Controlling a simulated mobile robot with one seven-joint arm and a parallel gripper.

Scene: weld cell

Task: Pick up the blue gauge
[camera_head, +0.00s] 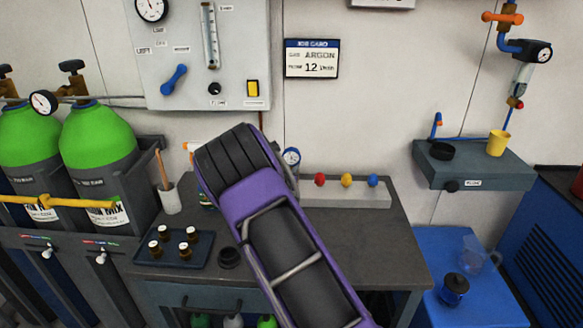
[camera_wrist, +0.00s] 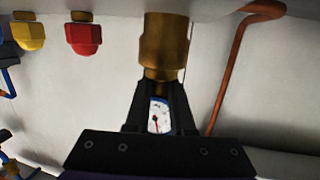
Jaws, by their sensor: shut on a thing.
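The blue gauge (camera_head: 291,156) shows its round white face and blue rim just beyond my arm, above the back of the grey bench. In the wrist view the gauge (camera_wrist: 158,119) sits between the two dark fingers of my gripper (camera_wrist: 160,103), with its white dial and red needle facing the camera. My gripper is shut on it. The fingers and mount hide most of its rim. A brass fitting (camera_wrist: 165,45) lines up with the gauge just past the fingertips. I cannot tell whether the two are joined. In the head view my arm hides most of the gripper.
A grey block with red (camera_head: 320,180), yellow (camera_head: 346,180) and blue (camera_head: 373,180) knobs stands right of the gauge. A copper pipe (camera_wrist: 229,70) runs close to the gripper. A tray (camera_head: 141,258) of small bottles and a cup (camera_head: 170,198) stand on the bench's left.

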